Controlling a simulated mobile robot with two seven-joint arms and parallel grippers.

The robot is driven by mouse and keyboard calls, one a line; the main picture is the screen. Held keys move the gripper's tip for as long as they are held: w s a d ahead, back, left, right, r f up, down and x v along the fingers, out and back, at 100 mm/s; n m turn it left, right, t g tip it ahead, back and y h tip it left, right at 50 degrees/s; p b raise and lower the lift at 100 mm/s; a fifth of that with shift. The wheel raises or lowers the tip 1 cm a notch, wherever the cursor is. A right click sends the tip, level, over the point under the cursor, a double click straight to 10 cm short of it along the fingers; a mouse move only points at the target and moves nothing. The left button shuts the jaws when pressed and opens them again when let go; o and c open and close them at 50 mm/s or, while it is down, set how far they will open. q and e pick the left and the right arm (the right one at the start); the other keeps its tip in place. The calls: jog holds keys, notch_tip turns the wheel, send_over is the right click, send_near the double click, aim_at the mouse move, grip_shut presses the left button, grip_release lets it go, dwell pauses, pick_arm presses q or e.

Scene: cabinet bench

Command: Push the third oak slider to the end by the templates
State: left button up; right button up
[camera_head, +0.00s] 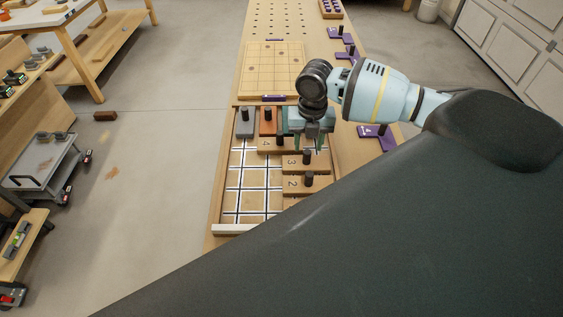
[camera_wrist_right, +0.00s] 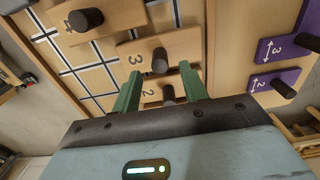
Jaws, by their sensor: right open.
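The oak slider marked 3 (camera_head: 293,161) lies in the gridded tray (camera_head: 229,182), toward its right side. In the right wrist view, slider 3 (camera_wrist_right: 136,60) has its dark knob upright and its right end close to the tray's right wall; I cannot tell if they touch. Slider 4 (camera_head: 266,143) lies farther left in the row behind. Slider 2 (camera_head: 292,183) lies in front of slider 3. My right gripper (camera_head: 307,148) is open and empty above slider 3, its green fingertips near the knob. Purple templates (camera_head: 385,140) lie on the bench right of the tray. My left gripper is out of view.
A grey slider (camera_head: 244,127) and an orange slider (camera_head: 267,126) stand at the tray's back left. A gridded board (camera_head: 272,67) lies behind the tray. My dark arm covers the lower right of the head view. The tray's left squares are clear.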

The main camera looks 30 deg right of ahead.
jog(key=shift+r, duration=1.2)
